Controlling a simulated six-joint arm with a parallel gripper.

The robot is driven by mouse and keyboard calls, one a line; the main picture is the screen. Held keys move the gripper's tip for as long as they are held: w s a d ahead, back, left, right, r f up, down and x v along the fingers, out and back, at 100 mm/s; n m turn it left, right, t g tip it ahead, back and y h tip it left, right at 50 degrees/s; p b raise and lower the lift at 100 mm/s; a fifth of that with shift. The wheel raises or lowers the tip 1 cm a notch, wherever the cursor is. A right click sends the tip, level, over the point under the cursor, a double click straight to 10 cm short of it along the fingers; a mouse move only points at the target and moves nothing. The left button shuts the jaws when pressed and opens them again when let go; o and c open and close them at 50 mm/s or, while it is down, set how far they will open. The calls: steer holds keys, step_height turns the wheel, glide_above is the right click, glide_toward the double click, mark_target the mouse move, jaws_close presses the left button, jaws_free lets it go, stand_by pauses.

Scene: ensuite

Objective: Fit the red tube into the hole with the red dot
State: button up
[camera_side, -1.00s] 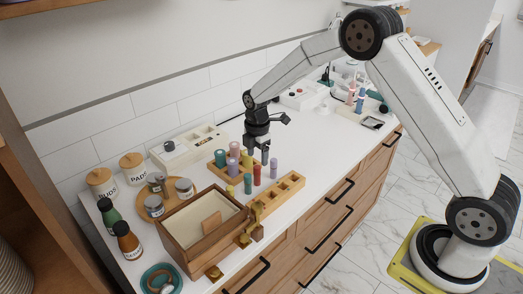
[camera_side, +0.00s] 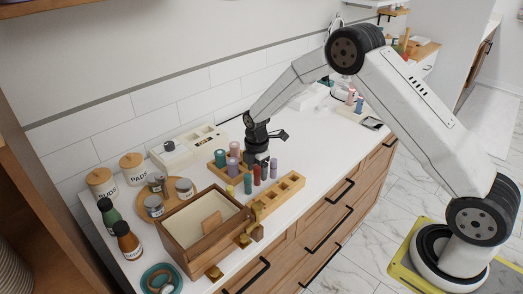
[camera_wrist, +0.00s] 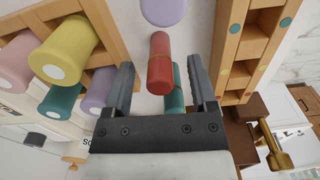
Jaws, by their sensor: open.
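The red tube (camera_side: 257,175) stands upright on the white counter, between a green tube (camera_side: 248,183) and a purple tube (camera_side: 273,168). My gripper (camera_side: 259,163) is above this row, pointing down. In the wrist view the open fingers (camera_wrist: 160,66) are on either side of the red tube (camera_wrist: 160,62), with a clear gap to each finger. The teal-green tube (camera_wrist: 175,92) shows close behind it. A wooden rack with holes (camera_side: 275,207) lies in front of the row.
Another wooden rack (camera_wrist: 112,22) holds several tubes, including yellow (camera_wrist: 65,48) and pink (camera_wrist: 20,60) ones, close to my left finger in the wrist view. An open wooden box (camera_side: 202,235) stands left of the holed rack.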

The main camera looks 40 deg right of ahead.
stand_by(0.3)
jaws_close()
steer(key=shift+r, duration=0.1)
steer(key=shift+r, duration=0.75)
steer(key=s+r, duration=1.1)
steer(key=s, duration=0.3)
steer(key=shift+a+r, duration=0.15)
steer(key=shift+a, duration=0.1)
